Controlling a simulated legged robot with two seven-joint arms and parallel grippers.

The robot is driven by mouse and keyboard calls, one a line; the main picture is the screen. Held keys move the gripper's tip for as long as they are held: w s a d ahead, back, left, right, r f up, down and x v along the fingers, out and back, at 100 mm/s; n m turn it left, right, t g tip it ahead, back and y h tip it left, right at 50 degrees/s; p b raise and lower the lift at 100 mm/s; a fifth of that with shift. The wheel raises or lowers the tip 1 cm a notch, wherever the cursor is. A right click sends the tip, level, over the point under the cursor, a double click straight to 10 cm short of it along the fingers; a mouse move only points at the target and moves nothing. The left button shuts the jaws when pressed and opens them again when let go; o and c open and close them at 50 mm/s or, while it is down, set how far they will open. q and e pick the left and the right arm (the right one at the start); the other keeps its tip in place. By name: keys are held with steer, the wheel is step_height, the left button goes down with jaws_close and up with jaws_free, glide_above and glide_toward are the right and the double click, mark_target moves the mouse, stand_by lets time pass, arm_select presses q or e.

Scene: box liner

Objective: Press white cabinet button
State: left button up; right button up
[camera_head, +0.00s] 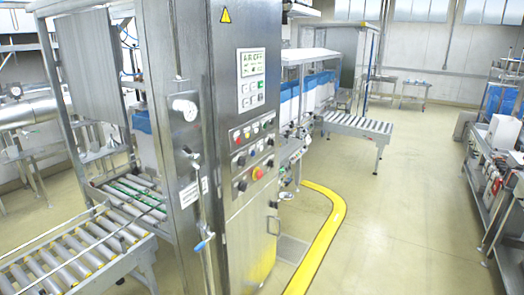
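A tall steel cabinet (240,205) stands left of the middle, its front turned to the right. On its front is a sloping control panel (254,152) with several small buttons and knobs in rows. A red mushroom button on a yellow base (258,173) is low on the panel. Above is a white display plate (251,79) with small keys. Some of the small buttons look pale, but they are too small for me to tell which one is white. Neither of my grippers is in view.
Roller conveyors (70,255) run at the left, and another conveyor (358,126) is at the back. A yellow floor line (325,240) curves past the cabinet. A steel bench with equipment (490,180) is at the right. The floor between is clear.

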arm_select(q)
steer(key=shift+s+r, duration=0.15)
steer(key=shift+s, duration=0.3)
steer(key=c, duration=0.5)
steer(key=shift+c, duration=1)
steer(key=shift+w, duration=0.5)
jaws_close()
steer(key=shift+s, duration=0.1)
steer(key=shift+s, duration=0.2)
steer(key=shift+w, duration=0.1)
